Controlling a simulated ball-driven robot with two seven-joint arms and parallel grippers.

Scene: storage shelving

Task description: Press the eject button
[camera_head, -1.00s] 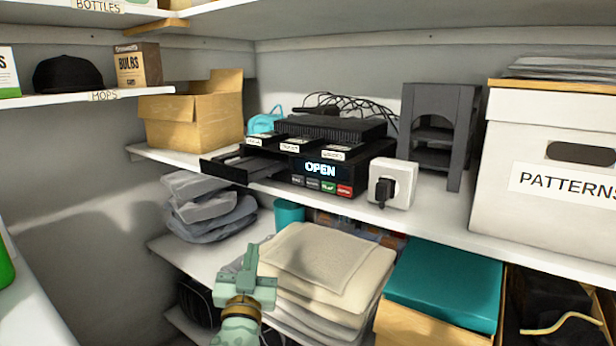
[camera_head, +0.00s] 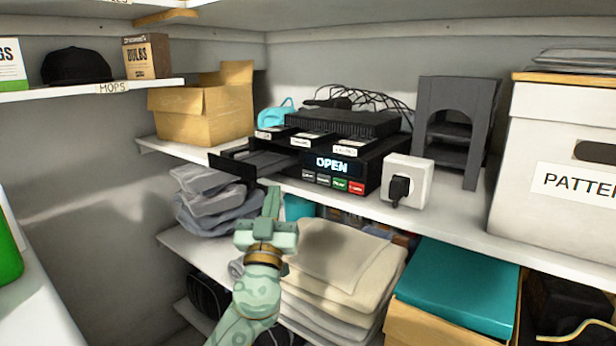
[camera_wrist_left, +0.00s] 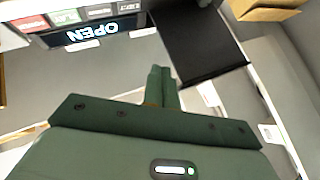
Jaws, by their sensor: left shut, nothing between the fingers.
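The black disc player (camera_head: 352,165) stands on the middle shelf with "OPEN" lit on its display (camera_head: 332,164). Its drawer (camera_head: 233,166) sticks out at the left. Below the display is a row of small buttons (camera_head: 332,183), two grey, one green and one red; their labels are too small to read. The buttons (camera_wrist_left: 68,16) and display (camera_wrist_left: 92,31) appear upside down at the upper left of the left wrist view. My left gripper (camera_head: 272,195) is shut and empty, below and left of the buttons, apart from them. It also shows in the wrist view (camera_wrist_left: 161,76). My right gripper is out of view.
A white plug socket box (camera_head: 407,182) stands right of the player, and a dark grey stand (camera_head: 453,130) behind it. A cardboard box (camera_head: 205,115) is at the left. Folded cloths (camera_head: 345,262) lie below, under the shelf edge (camera_head: 440,228).

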